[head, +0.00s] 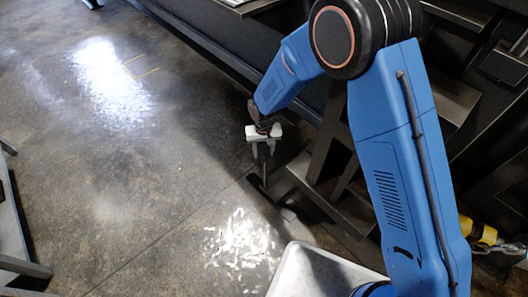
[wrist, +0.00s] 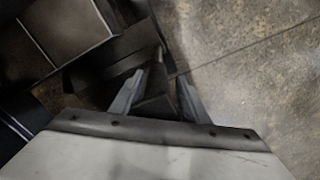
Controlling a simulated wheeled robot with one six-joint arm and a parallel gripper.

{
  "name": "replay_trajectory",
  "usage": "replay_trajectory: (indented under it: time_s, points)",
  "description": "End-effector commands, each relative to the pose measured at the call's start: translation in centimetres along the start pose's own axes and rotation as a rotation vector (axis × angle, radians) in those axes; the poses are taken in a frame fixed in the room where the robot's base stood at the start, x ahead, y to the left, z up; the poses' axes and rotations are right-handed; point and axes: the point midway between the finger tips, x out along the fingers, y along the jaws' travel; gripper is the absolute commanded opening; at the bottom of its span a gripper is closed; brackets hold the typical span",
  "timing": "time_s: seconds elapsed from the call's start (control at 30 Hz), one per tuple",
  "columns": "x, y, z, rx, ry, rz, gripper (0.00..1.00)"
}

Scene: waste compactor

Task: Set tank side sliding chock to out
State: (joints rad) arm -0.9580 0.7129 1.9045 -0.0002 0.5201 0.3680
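My gripper (head: 262,153) points down beside the dark steel frame of the compactor in the head view. In the wrist view its two grey fingers (wrist: 161,78) stand apart, so it is open. A dark bar-like part (wrist: 154,106) shows between and beyond the fingers, with gaps at its sides; I cannot tell whether either finger touches it. In the head view a dark flat foot piece (head: 287,213) lies low by the floor, just below and right of the gripper. Which dark part is the tank side sliding chock is not clear.
Dark steel beams (head: 336,150) slope down right of the gripper. A long dark rail (head: 215,50) runs along the machine's edge. The concrete floor (head: 130,150) to the left is open. Yellow fittings (head: 478,232) show at the lower right.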

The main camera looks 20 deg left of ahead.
Motion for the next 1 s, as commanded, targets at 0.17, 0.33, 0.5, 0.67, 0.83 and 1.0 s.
replay_trajectory:
  time_s: [0.17, 0.33, 0.5, 0.67, 0.83, 1.0]
  points:
    - [-0.4, 0.0, 0.0, 0.001, 0.0, 0.0, 0.42]
    - [-2.4, 0.0, 0.0, 0.001, 0.0, 0.0, 0.42]
    - [-5.8, 0.0, 0.0, 0.0, 0.002, -0.001, 0.42]
    - [-8.9, 0.0, -0.1, 0.0, 0.002, -0.001, 0.42]
    - [-12.3, -0.1, -0.1, 0.0, 0.002, -0.001, 0.42]
    - [-15.2, -0.1, -0.1, -0.001, 0.002, -0.001, 0.42]
